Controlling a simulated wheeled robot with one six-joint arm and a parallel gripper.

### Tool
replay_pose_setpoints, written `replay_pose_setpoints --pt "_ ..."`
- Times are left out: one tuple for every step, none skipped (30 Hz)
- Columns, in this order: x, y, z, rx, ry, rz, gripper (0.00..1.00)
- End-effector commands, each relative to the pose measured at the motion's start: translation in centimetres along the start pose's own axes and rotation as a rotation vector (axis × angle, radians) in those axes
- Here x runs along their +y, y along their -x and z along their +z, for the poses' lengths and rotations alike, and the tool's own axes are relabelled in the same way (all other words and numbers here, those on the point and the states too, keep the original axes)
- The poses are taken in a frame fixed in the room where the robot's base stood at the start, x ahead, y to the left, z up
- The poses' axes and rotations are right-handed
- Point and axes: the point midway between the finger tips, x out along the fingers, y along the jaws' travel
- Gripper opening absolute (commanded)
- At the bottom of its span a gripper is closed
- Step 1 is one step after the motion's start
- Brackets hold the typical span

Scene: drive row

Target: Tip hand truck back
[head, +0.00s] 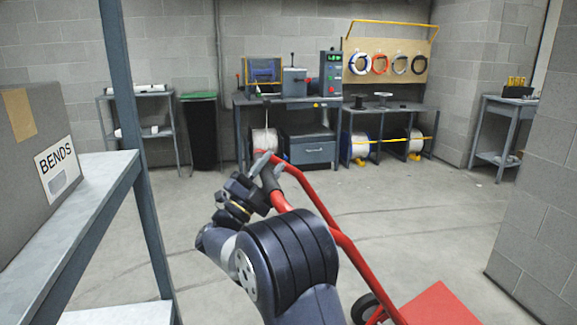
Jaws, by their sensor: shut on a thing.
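The red hand truck (345,243) is in the lower middle of the head view. Its tubular frame slants from the handle down to the lower right. A red plate (437,306) and a black wheel (366,307) show at the bottom edge, partly cut off. My arm covers part of the frame's left side.
A metal shelf (88,192) with a cardboard box labelled BENDS (22,120) stands close on the left. A block wall (535,165) is near on the right. Open concrete floor (420,215) lies between, with a workbench (284,101) and a bin (201,130) at the back.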

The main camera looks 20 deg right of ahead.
Motion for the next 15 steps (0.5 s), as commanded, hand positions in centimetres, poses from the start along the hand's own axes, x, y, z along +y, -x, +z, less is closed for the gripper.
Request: replay_pose_setpoints --pt "0.0 0.6 0.3 0.003 0.001 -0.007 0.00" --pt "-0.1 0.8 0.4 0.003 0.002 -0.010 0.00" --pt "-0.1 1.1 0.5 0.004 0.003 -0.013 0.00" --pt "-0.2 1.3 0.6 0.004 0.004 -0.015 0.00" --pt "-0.2 1.4 0.7 0.004 0.005 -0.016 0.00" --pt "-0.2 1.6 0.8 0.003 0.007 -0.018 0.00" --pt "-0.2 1.7 0.8 0.002 0.008 -0.019 0.00" --pt "-0.2 1.8 0.9 0.002 0.008 -0.020 0.00" --pt "-0.2 1.9 0.9 0.000 0.010 -0.020 0.00" --pt "-0.2 1.9 1.0 -0.001 0.010 -0.021 0.00" --pt "-0.2 2.0 1.0 -0.002 0.011 -0.021 0.00" --pt "-0.2 2.0 1.0 -0.003 0.012 -0.021 0.00" --pt "-0.1 2.1 1.1 -0.004 0.012 -0.020 0.00" --pt "-0.1 2.1 1.1 -0.005 0.012 -0.020 0.00" --pt "-0.1 2.1 1.1 -0.006 0.013 -0.020 0.00"
